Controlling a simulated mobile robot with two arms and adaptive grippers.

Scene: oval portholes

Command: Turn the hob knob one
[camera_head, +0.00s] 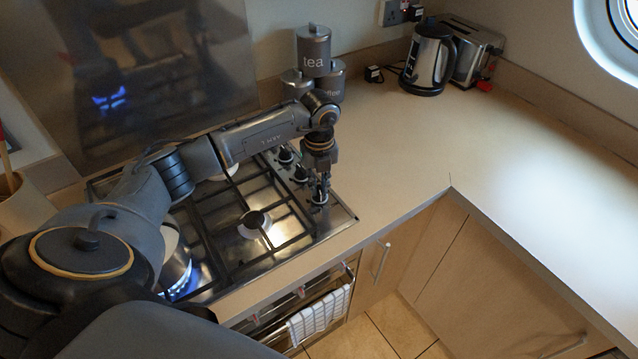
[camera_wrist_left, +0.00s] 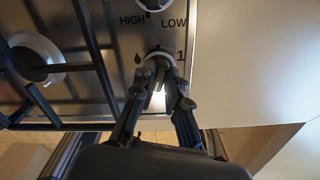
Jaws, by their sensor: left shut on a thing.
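The gas hob (camera_head: 284,228) is set in the counter, with a row of black knobs along its right side. My left gripper (camera_head: 321,196) is at the front knob of that row, pointing down at it. In the left wrist view, my left gripper (camera_wrist_left: 160,82) is shut on the knob (camera_wrist_left: 158,57), which has the mark "1" at its right and a flame mark at its left. The fingers hide part of the knob. Another knob (camera_wrist_left: 153,4) with "HIGH" and "LOW" marks is just beyond it. My right gripper is not in view.
A blue flame (camera_head: 180,284) burns at the front left burner, under a pot partly hidden by my arm. Canisters (camera_head: 314,58), a kettle (camera_head: 428,60) and a toaster (camera_head: 472,52) stand at the back. The counter (camera_head: 400,150) right of the hob is clear.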

